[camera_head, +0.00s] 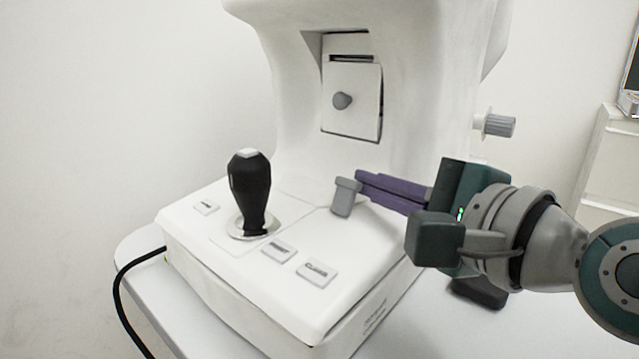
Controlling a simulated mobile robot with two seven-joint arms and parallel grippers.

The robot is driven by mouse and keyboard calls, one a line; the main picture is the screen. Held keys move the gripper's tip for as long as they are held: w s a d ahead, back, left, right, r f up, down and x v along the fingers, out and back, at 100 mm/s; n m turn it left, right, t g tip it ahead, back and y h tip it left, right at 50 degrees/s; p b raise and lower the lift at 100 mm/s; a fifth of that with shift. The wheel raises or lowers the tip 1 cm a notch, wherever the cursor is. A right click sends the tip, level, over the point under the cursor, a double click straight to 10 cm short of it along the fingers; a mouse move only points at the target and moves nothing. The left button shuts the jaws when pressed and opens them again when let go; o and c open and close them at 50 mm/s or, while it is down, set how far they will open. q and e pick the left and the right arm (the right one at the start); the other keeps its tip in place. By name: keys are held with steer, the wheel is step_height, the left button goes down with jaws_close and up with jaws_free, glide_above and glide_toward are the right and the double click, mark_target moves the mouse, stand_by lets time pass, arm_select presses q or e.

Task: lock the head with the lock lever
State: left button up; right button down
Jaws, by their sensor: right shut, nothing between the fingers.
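The eye test machine (385,60) is white, with its head rising above a base (320,285) on a table. A small grey lever (346,196), which looks like the lock lever, stands up at the right of the base top. My right gripper (362,181) comes in from the right, its purple fingers shut and empty. The fingertips are just right of the lever's top; I cannot tell whether they touch it. My left gripper is not in view.
A black joystick (250,186) stands on the base, with several labelled buttons (316,273) around it. A grey knob (497,125) sticks out of the head's right side. The table (145,262) shows a black cable at left. White drawers (605,155) stand at right.

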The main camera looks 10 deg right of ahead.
steer(key=shift+n, duration=0.3)
steer(key=shift+s+a+r+n+t, duration=0.15)
steer(key=shift+n+t, duration=0.1)
steer(key=shift+n, duration=0.25)
steer(key=shift+s+a+r+n+t, duration=0.15)
steer(key=shift+n+t, duration=0.1)
steer(key=shift+n, duration=0.25)
steer(key=n, duration=0.2)
steer(key=n+t, duration=0.1)
steer(key=shift+s+a+r+b, duration=0.15)
steer(key=shift+s+a+b, duration=0.1)
steer(key=shift+a+b, duration=0.15)
